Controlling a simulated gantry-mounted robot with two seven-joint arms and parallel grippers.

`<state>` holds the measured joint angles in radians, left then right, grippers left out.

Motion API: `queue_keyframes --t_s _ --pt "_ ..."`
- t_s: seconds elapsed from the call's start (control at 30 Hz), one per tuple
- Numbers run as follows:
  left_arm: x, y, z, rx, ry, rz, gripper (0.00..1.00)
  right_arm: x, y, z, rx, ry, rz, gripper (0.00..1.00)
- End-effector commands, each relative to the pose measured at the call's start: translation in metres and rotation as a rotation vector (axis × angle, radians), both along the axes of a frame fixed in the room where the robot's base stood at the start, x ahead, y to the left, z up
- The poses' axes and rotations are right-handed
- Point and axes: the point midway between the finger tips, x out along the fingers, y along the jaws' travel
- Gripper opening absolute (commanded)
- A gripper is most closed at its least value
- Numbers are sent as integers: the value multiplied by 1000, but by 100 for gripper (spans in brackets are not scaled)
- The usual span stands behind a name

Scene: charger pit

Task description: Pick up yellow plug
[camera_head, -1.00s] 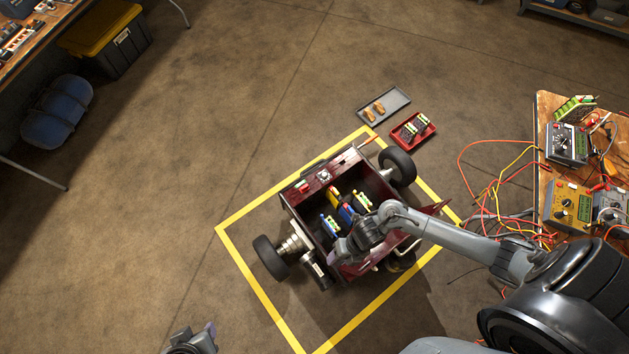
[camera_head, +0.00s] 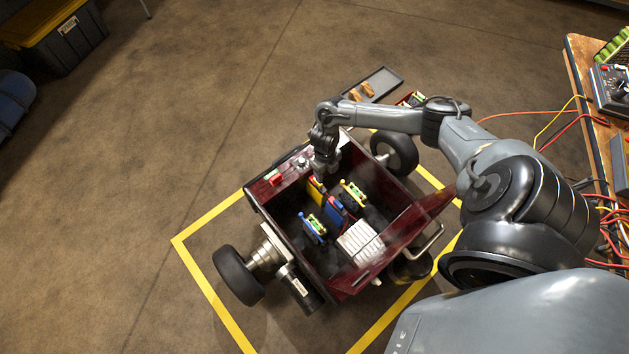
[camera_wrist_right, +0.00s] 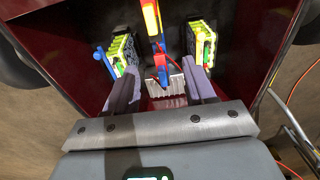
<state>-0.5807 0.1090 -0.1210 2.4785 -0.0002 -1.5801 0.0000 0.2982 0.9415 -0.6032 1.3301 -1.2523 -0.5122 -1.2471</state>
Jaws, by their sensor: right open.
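The yellow plug (camera_head: 316,189) is in the dark red wheeled cart (camera_head: 268,222), near its far wall and beside a blue part (camera_head: 335,211). In the right wrist view the yellow plug (camera_wrist_right: 150,20) is at the top, with red on it, and the blue part is below it. My right gripper (camera_head: 319,178) is over the cart's far side, close to the yellow plug and partly covering it. Its two fingers (camera_wrist_right: 162,85) are apart, with the plug beyond their tips rather than between them. My left gripper is out of view.
Two green-and-yellow boards (camera_head: 313,229) (camera_head: 354,194) stand either side of the blue part. A white ribbed block (camera_head: 360,242) is at the cart's near side. The cart walls surround the space. A grey tray (camera_head: 381,82) lies beyond; a cable-strewn bench (camera_head: 578,65) stands right.

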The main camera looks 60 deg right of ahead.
Motion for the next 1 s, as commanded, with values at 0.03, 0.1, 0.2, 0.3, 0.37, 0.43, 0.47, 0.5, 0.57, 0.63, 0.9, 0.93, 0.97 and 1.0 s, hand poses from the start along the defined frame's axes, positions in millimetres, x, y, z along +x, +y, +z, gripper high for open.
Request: queue_keyframes --t_s 0.03,0.1,0.2,0.3,0.37,0.43,0.47,0.5,0.57,0.63,0.9,0.93,0.97,1.0 --pt "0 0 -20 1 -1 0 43 9 -5 -13 -8 -17 -2 54" --pt "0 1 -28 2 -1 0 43 17 -8 -14 -13 -34 -4 54" --pt "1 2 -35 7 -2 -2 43 25 -10 -16 -15 -48 -5 54" --pt "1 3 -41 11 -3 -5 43 29 -9 -21 -14 -56 -5 54" --pt "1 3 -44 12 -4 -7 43 30 -9 -26 -14 -57 -5 54" --pt "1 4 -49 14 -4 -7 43 30 -9 -33 -13 -57 -5 54" --pt "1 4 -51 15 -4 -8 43 30 -9 -37 -13 -57 -5 54" --pt "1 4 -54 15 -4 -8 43 30 -9 -43 -12 -56 -5 54" --pt "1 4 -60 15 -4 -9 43 30 -9 -53 -12 -55 -5 54" --pt "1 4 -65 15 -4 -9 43 30 -8 -62 -12 -56 -4 54" --pt "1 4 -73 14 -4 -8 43 30 -9 -75 -15 -56 -4 54" --pt "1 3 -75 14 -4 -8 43 30 -9 -77 -15 -56 -4 54" --pt "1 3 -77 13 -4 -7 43 30 -9 -80 -14 -56 -4 54" --pt "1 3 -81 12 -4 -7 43 30 -9 -83 -13 -56 -4 54"
